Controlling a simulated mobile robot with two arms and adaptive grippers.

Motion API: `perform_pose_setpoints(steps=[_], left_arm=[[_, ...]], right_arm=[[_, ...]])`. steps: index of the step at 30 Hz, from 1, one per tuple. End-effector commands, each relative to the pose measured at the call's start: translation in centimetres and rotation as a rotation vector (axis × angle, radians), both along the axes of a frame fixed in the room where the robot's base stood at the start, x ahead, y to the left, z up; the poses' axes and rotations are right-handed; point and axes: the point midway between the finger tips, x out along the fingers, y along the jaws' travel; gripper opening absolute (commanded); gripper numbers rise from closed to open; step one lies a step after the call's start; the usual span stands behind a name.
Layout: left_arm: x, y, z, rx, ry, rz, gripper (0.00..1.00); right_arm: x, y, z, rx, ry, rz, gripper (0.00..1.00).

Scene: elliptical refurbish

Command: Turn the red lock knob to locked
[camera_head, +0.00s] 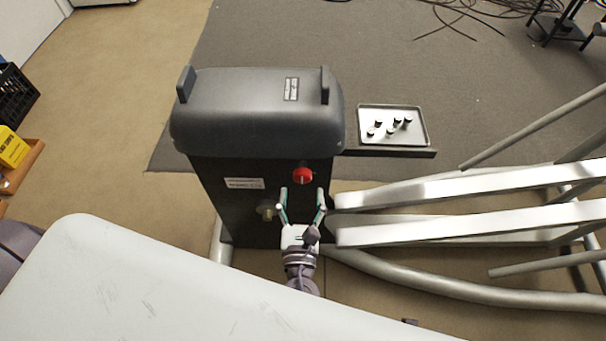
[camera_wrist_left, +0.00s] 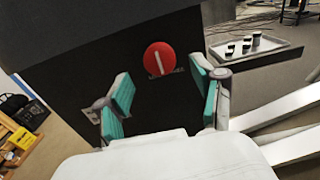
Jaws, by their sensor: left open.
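The red lock knob (camera_head: 302,175) is a round red disc on the dark front panel of the elliptical's housing, below the grey cover. It also shows in the left wrist view (camera_wrist_left: 160,60), with a white line that stands nearly upright, tilted slightly. A small label below it is too blurred to read. My left gripper (camera_head: 303,196) is open and empty, just in front of and below the knob. In the left wrist view its teal-padded fingers (camera_wrist_left: 162,92) stand apart on either side of the knob, not touching it. My right gripper is not in view.
A brass-coloured knob (camera_head: 266,209) sits lower left on the panel. A tray (camera_head: 421,140) with several small dark parts lies on a ledge to the right. Silver rails (camera_head: 460,188) extend rightward close to my gripper. A black crate (camera_head: 14,97) stands at far left.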

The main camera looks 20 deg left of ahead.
Motion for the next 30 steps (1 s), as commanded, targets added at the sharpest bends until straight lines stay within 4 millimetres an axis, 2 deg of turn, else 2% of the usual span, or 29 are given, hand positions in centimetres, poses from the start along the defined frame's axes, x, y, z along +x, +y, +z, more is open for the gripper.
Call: perform_pose_setpoints(steps=[3, 9, 21, 23, 30], left_arm=[[2.4, 0.6, 0.0, -0.001, -0.001, 0.0, 0.68], [4.7, 1.4, 0.0, -0.001, 0.001, 0.001, 0.68], [5.5, 1.6, -0.1, -0.002, 0.002, -0.001, 0.68], [5.5, 1.6, -0.1, -0.002, 0.002, -0.001, 0.59], [5.5, 1.6, -0.1, -0.002, 0.002, -0.001, 0.19]], right_arm=[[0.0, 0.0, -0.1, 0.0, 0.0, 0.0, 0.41], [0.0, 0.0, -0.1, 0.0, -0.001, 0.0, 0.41], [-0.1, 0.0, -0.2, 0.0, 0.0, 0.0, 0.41], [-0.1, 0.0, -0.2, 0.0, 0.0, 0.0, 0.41], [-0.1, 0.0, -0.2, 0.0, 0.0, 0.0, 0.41]])
